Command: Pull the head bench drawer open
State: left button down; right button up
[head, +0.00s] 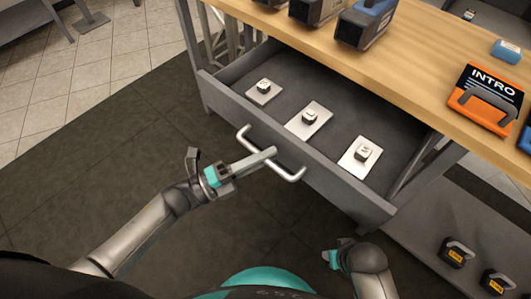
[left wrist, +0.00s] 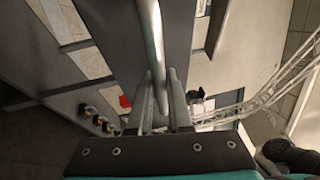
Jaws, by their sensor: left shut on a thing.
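The grey bench drawer (head: 330,185) stands pulled out from under the wooden bench top (head: 415,65), with its inside showing. Its pale bar handle (head: 291,175) sits on the drawer front. My left gripper (head: 270,153) reaches in from the left and is shut on the middle of the handle. In the left wrist view the handle (left wrist: 153,40) runs down between the two fingers of the left gripper (left wrist: 160,90). My right gripper (head: 333,256) is low in the head view, apart from the drawer; its finger opening is not clear.
Inside the drawer lie three light plates (head: 316,122), each with a small black-and-white piece. Dark cases (head: 365,22) and an orange INTRO case (head: 487,98) stand on the bench top. Yellow-labelled black items (head: 457,252) sit on a lower shelf. The dark floor (head: 110,165) at left is clear.

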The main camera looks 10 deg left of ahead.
pick_arm(q)
jog(key=c, duration=0.9)
grip_release()
jog(key=shift+o, duration=0.3)
pick_arm(e)
jog(key=shift+s, duration=0.15)
pick_arm(q)
jog(key=v, duration=1.5)
jog(key=shift+p, duration=0.35)
pick_arm(e)
jog(key=shift+s+f, duration=0.3)
jog(key=shift+f, duration=0.25)
pick_arm(q)
jog(key=shift+s+a, duration=0.1)
jog(key=shift+a, duration=0.05)
pick_arm(e)
jog(key=shift+r, duration=0.1)
